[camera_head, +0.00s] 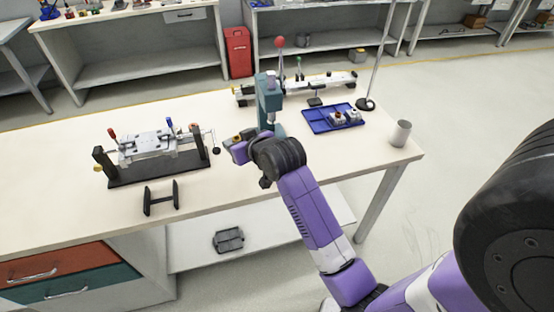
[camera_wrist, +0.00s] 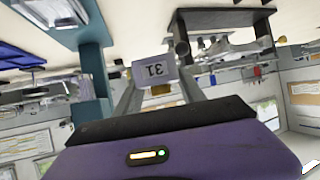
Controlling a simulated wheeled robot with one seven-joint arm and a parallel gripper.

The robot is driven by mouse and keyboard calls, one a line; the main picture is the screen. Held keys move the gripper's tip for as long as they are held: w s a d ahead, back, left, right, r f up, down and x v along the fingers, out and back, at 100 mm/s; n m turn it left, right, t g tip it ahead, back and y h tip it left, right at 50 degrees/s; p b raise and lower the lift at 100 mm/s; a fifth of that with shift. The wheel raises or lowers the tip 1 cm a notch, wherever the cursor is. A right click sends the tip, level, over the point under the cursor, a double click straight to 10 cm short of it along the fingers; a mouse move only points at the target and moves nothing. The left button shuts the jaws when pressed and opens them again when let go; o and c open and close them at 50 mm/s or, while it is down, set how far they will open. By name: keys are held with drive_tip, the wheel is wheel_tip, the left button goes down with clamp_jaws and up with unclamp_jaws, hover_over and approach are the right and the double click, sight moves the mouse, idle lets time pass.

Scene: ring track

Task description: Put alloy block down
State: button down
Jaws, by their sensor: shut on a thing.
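A small light-grey block with a printed label reading 31 (camera_wrist: 155,72), which I take to be the alloy block, sits between my fingers in the wrist view. A brass-coloured part shows at its lower edge. My gripper (camera_wrist: 160,82) is shut on it. In the head view my gripper (camera_head: 232,143) is over the workbench (camera_head: 235,190), left of the teal press (camera_head: 269,98). The block is too small there to make out clearly, and I cannot tell how far it is above the bench top.
A clamping fixture on a black base (camera_head: 158,172) stands to the left, with a small black stand (camera_head: 161,197) before it. The front middle is clear.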

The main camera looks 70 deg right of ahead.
drive_tip(key=s+d+r+m+g+h, duration=0.1)
drive_tip(key=s+d+r+m+h, duration=0.1)
drive_tip(key=s+d+r, duration=0.3)
drive_tip(key=s+d+r+m+g+h, duration=0.1)
drive_tip(key=s+d+r+m+g, duration=0.15)
drive_tip(key=d, duration=0.45)
drive_tip(key=shift+n+t, duration=0.45)
drive_tip(key=shift+t, duration=0.1)
drive_tip(key=f, duration=1.9)
drive_tip(key=shift+w+d+f, duration=0.1)
drive_tip(key=shift+d+f, duration=0.05)
drive_tip(key=shift+d, duration=0.05)
drive_tip(key=shift+f, duration=0.1)
drive_tip(key=c, duration=0.7)
unclamp_jaws()
